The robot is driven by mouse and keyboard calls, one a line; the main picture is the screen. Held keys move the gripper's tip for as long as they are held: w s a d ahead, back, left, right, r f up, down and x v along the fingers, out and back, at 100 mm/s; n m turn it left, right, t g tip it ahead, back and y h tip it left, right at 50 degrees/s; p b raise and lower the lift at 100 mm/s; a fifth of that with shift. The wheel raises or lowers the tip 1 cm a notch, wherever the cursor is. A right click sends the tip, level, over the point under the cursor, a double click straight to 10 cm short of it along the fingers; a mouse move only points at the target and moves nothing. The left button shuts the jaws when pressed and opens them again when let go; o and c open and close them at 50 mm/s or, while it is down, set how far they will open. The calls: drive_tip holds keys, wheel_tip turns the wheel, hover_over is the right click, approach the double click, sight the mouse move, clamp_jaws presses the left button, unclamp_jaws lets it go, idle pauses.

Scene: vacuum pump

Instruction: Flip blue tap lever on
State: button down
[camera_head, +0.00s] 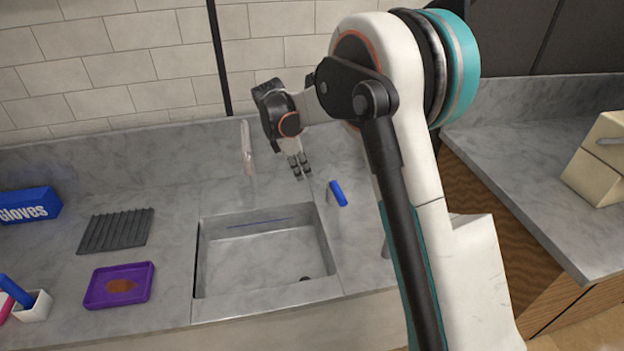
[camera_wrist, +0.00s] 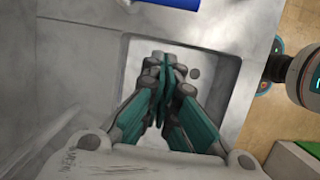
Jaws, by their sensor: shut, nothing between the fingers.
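The blue tap lever (camera_head: 338,193) stands on the counter just right of the sink's back right corner in the head view. A blue piece (camera_wrist: 170,3), probably the same lever, is cut off at the top edge of the wrist view. My gripper (camera_head: 300,172) hangs above the back of the sink, left of the lever and apart from it, fingers pointing down. In the wrist view its teal-padded fingers (camera_wrist: 163,65) are together with nothing between them. The tap's spout is not clearly visible.
The sink (camera_head: 212,290) is empty, with a drain at its front right. A purple tray (camera_head: 94,302), a dark ribbed mat (camera_head: 92,246), a blue gloves box (camera_head: 30,205) and a white cup (camera_head: 38,308) are to the left. A pale upright object (camera_head: 247,150) is behind the sink.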

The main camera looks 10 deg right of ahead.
sight(338, 192)
drive_tip(key=d+f+b, duration=0.4)
drive_tip(key=d+f, duration=0.2)
drive_tip(key=f, duration=0.3)
drive_tip(key=shift+d, duration=0.25)
